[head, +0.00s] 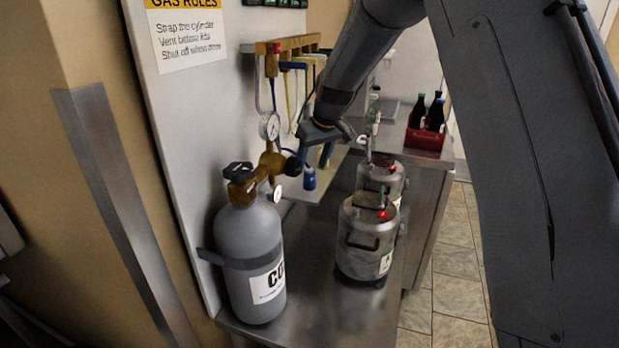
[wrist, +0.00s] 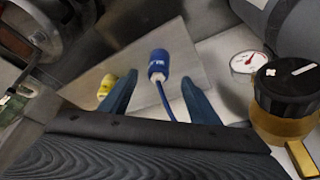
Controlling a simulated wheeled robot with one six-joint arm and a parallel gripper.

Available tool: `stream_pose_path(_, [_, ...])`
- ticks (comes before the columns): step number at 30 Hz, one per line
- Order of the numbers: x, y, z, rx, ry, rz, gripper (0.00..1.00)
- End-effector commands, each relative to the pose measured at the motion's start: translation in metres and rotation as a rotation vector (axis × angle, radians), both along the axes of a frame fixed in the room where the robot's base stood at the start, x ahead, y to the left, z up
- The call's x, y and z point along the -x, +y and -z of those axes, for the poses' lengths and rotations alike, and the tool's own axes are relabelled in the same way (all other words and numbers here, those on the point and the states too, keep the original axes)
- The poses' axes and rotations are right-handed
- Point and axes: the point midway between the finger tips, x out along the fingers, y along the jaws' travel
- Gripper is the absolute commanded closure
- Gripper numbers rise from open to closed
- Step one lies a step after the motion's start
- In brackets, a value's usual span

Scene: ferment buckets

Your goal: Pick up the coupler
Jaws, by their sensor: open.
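The blue coupler (head: 309,179) hangs on a blue hose beside the brass regulator in the head view. In the wrist view the blue coupler (wrist: 159,63) lies ahead of and between my fingertips, its thin blue hose running back between the fingers. My gripper (head: 335,133) is above it in the head view. In the wrist view my gripper (wrist: 158,80) is open, with both blue fingers apart and no visible contact with the coupler. A yellow fitting (wrist: 105,86) is just left of the left finger.
The grey gas cylinder (head: 249,250) with brass regulator (head: 270,160) and gauge (head: 269,126) stands close at left. Two steel kegs (head: 366,240) stand on the steel bench. A red crate (head: 426,137) of dark bottles is behind. Hoses hang from a wall rack (head: 290,45).

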Motion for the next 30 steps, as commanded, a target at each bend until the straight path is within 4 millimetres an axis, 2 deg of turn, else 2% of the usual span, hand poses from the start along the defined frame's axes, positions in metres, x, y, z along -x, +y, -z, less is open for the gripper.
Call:
stream_pose_path(13, [-0.016,0.007,0.044,0.000,0.002,0.001,0.44])
stream_pose_path(22, [-0.018,0.007,0.048,0.000,0.000,0.001,0.44])
stream_pose_path(23, [-0.018,0.007,0.048,0.000,0.000,0.001,0.46])
stream_pose_path(30, [-0.018,0.007,0.048,0.000,0.000,0.001,0.86])
